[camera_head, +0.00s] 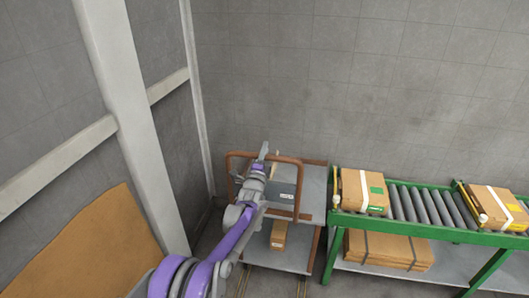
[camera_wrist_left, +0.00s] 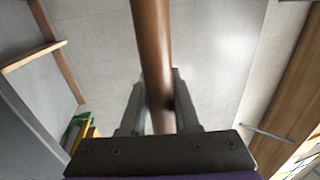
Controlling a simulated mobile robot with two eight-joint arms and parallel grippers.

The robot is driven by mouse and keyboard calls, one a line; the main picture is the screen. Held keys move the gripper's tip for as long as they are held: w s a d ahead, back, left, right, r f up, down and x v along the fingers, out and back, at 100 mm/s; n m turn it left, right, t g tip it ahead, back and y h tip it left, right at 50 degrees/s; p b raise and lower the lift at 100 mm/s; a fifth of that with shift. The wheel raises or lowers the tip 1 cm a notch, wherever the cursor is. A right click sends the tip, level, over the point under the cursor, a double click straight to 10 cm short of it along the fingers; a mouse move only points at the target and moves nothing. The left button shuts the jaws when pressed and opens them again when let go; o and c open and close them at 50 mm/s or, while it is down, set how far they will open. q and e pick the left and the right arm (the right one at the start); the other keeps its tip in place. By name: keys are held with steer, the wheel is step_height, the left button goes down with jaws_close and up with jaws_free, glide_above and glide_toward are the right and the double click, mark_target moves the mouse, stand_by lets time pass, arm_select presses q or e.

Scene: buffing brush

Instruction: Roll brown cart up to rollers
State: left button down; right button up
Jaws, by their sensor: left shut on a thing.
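The brown cart (camera_head: 297,158) has a tubular brown frame and grey shelves, and stands at the centre against the back wall. My left gripper (camera_head: 262,152) is at the cart's handle frame. In the left wrist view the brown bar (camera_wrist_left: 150,45) runs between the two fingers of my left gripper (camera_wrist_left: 157,98), which are shut on it. The rollers (camera_head: 430,206) are grey, in a green frame, just right of the cart. The cart's right side looks close to the frame's left end; I cannot tell whether they touch. My right gripper is out of view.
A grey box (camera_head: 283,182) is on the cart's upper shelf and a cardboard box (camera_head: 279,236) on its lower one. Cardboard boxes (camera_head: 361,192) (camera_head: 495,205) sit on the conveyor, with flat cardboard (camera_head: 388,249) below. A white post (camera_head: 125,110) and brown board (camera_head: 85,245) are at left.

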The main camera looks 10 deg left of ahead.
arm_select(q)
steer(key=c, duration=0.9)
jaws_free()
steer(key=shift+r, duration=0.15)
steer(key=shift+o, duration=1.2)
steer(key=shift+w, duration=0.2)
steer(key=shift+s, duration=0.2)
steer(key=s+f, duration=0.2)
steer(key=s, duration=0.8)
steer(key=shift+s+a+f, duration=0.15)
steer(key=shift+s+a, duration=0.05)
